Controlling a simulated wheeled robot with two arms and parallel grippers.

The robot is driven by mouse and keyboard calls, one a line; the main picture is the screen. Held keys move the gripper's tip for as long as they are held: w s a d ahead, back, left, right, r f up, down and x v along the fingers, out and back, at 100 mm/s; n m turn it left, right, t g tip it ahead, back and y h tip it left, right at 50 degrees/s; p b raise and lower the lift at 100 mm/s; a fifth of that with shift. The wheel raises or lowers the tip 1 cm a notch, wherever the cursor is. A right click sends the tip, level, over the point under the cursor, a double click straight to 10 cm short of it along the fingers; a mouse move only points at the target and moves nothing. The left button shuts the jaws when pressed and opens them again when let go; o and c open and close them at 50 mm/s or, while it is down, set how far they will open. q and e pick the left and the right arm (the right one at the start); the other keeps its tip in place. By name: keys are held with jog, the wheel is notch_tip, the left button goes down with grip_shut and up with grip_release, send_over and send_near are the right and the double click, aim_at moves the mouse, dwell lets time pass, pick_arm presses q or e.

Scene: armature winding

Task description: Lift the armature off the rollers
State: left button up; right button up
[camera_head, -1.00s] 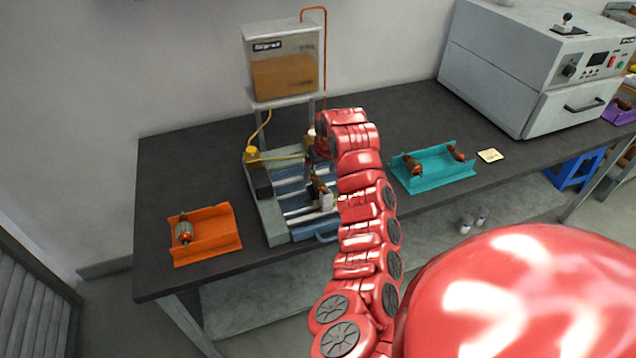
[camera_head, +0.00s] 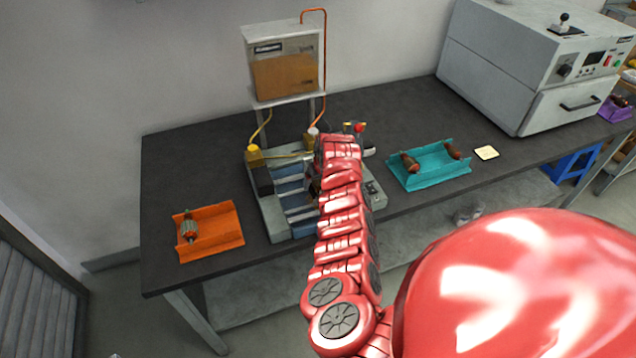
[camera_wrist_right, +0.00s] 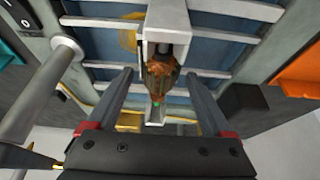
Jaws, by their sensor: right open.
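In the right wrist view an orange-brown armature (camera_wrist_right: 160,72) sits in a light grey bracket (camera_wrist_right: 151,28) over the machine's metal bars. My right gripper (camera_wrist_right: 160,82) is open, with one finger on each side of the armature's near end. A gap shows on both sides, so the fingers do not grip it. In the head view my right arm covers this armature and most of the gripper. The winding machine (camera_head: 285,227) stands on the dark bench, with pale rollers or bars across its blue bed. My left gripper is not in view.
An orange tray (camera_head: 228,240) holding an armature lies left of the machine. A teal tray (camera_head: 432,178) with two armatures lies to the right. A grey oven-like box (camera_head: 500,75) stands at the back right. The bench (camera_head: 180,160) is clear behind the orange tray.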

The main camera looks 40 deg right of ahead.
grip_shut()
jog(key=shift+r, duration=0.1)
dwell(0.4)
